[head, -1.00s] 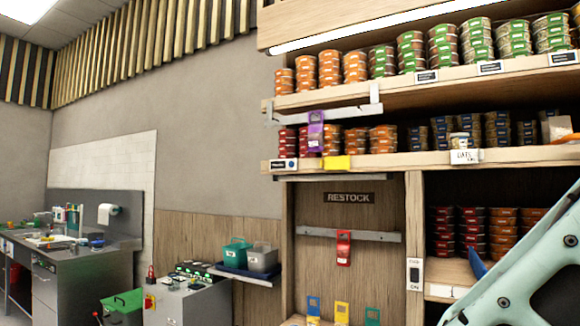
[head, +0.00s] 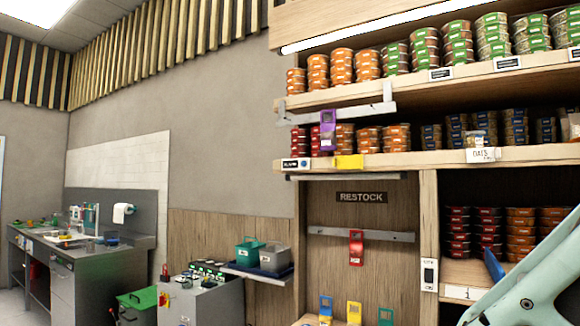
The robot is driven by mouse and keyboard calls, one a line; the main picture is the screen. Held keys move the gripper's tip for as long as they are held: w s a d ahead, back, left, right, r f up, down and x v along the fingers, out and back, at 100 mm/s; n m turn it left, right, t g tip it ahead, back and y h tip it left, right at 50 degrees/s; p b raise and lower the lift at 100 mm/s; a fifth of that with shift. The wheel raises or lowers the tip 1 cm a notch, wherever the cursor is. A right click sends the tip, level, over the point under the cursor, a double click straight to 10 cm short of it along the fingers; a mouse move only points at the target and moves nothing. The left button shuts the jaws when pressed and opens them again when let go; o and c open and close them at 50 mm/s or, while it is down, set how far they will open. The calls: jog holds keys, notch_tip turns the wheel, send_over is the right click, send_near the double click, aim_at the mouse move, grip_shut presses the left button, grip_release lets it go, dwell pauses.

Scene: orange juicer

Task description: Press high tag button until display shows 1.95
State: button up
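A purple tag (head: 327,130) hangs upright from the left part of a pale rail (head: 350,109), in front of the second shelf's cans. It is the highest of the hanging tags. A small dark patch shows on its face, but any button or digits are too small to read. A red tag (head: 356,248) hangs lower, on a grey rail (head: 380,236) under the RESTOCK sign. My gripper is out of view; only a pale link of my arm shows at the lower right, apart from the tags.
Blue (head: 325,309), yellow (head: 354,313) and green (head: 385,316) tags stand low in the RESTOCK bay. A yellow label (head: 348,161) sits on the shelf edge (head: 420,159) below the purple tag. A grey machine (head: 207,299) and a tray of bins stand left.

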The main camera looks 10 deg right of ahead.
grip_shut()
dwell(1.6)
